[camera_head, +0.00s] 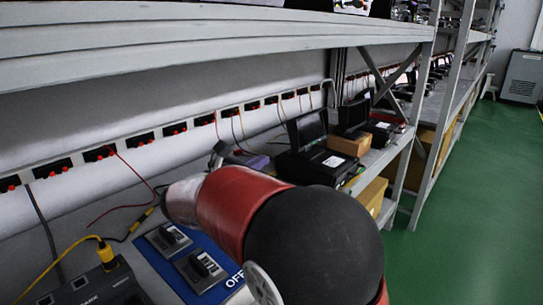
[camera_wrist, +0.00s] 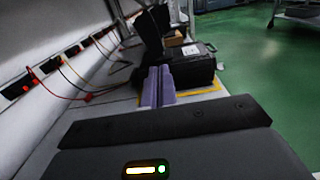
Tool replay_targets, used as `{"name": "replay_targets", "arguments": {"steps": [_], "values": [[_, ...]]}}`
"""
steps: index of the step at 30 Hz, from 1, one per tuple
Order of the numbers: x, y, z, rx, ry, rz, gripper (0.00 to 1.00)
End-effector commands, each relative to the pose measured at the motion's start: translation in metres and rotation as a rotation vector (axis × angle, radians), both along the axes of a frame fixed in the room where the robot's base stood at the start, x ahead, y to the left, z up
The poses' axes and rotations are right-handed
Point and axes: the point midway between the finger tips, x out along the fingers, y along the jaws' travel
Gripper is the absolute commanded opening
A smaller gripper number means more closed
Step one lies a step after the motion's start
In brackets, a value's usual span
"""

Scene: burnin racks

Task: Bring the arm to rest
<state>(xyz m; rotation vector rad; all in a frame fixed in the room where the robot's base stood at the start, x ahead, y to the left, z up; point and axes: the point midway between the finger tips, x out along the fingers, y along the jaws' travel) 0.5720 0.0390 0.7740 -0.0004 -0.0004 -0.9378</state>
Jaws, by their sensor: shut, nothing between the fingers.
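My arm (camera_head: 240,205), red with a large black joint, reaches forward over the lower rack shelf in the head view. My gripper (camera_wrist: 159,72) shows in the wrist view as two lilac fingers side by side, shut with nothing between them. In the head view a bit of lilac (camera_head: 257,162) shows just beyond the arm, and most of the gripper is hidden. The fingers point toward a black open case (camera_wrist: 185,70) on the shelf. I cannot tell how far apart they are.
The upper shelf beam (camera_head: 200,42) runs above the arm. A blue panel with switches (camera_head: 200,268) and a yellow-cabled box (camera_head: 100,285) lie near the arm. A brown box (camera_head: 349,143) stands beyond. Red-plugged sockets line the wall. The green floor (camera_head: 470,210) at right is clear.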

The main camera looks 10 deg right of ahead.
Motion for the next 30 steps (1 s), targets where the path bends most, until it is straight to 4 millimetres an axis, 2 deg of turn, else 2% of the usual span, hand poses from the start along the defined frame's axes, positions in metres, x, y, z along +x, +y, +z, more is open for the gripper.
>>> {"name": "replay_targets", "arguments": {"steps": [4,5,8,11,12,16,18,21,24,27,30], "values": [[-0.008,0.007,0.0,0.009,-0.001,-0.003,0.0],[-0.01,0.004,-0.001,0.025,-0.002,-0.01,0.0],[-0.027,-0.021,-0.006,0.151,-0.02,-0.062,0.0],[-0.065,-0.062,-0.021,0.413,-0.075,-0.171,0.0],[-0.085,-0.077,-0.029,0.543,-0.114,-0.23,0.0],[-0.155,-0.102,-0.058,0.981,-0.283,-0.451,0.0],[-0.19,-0.103,-0.072,1.204,-0.397,-0.581,0.0],[-0.233,-0.091,-0.086,1.501,-0.581,-0.774,0.0],[-0.264,-0.074,-0.094,1.747,-0.762,-0.954,0.0],[-0.282,-0.057,-0.097,1.929,-0.913,-1.1,0.0],[-0.292,-0.046,-0.099,2.04,-1.013,-1.199,0.0]]}}
